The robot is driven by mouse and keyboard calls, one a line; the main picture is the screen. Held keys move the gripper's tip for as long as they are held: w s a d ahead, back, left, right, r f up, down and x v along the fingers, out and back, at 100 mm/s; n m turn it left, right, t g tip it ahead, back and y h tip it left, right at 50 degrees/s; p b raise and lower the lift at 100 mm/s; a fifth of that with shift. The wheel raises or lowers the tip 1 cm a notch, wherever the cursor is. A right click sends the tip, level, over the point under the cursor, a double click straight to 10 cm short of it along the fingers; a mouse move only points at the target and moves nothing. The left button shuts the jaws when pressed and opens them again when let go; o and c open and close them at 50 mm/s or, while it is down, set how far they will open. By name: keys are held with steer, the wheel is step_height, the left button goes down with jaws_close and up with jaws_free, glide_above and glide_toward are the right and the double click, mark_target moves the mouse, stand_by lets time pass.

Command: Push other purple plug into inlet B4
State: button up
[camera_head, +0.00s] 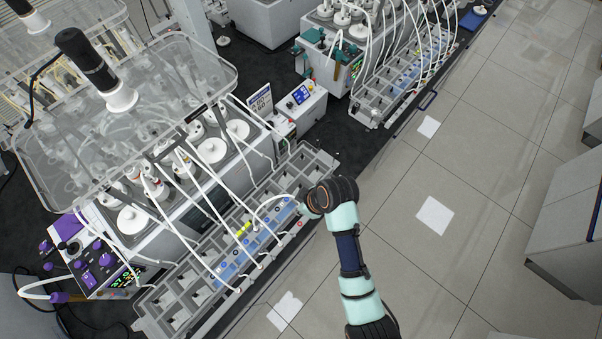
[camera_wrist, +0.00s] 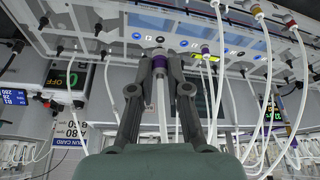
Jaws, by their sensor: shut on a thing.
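In the wrist view my gripper (camera_wrist: 159,68) is shut on a purple plug (camera_wrist: 158,62) with a white tube running down from it. The plug is up against or very close to the light panel (camera_wrist: 75,20) with the inlet row; I cannot tell how far in it sits. A second purple plug (camera_wrist: 205,49) with its own tube is in the row just to the right. Several round blue ports show along the row. Inlet labels, including B4, are not readable. In the head view my gripper (camera_head: 301,207) is at the right end of the blue inlet strip (camera_head: 228,270), largely hidden by my wrist.
White tubes cross from the reactor bench (camera_head: 160,245) to the strip, close to my gripper. A yellow-collared plug (camera_wrist: 257,12) and other plugs stand farther right in the wrist view. A grey compartment rack (camera_head: 317,163) borders the strip. The tiled floor (camera_head: 450,165) at right is open.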

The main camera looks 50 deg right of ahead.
steer(key=b, duration=0.8)
glide_above(301, 225)
steer(key=shift+d+f, duration=0.15)
steer(key=shift+f, duration=6.6)
steer(key=shift+f, duration=1.1)
steer(key=o, duration=0.8)
steer(key=shift+o, duration=0.2)
steer(key=shift+r, duration=0.1)
steer(key=v, duration=1.1)
steer(key=shift+r, duration=0.45)
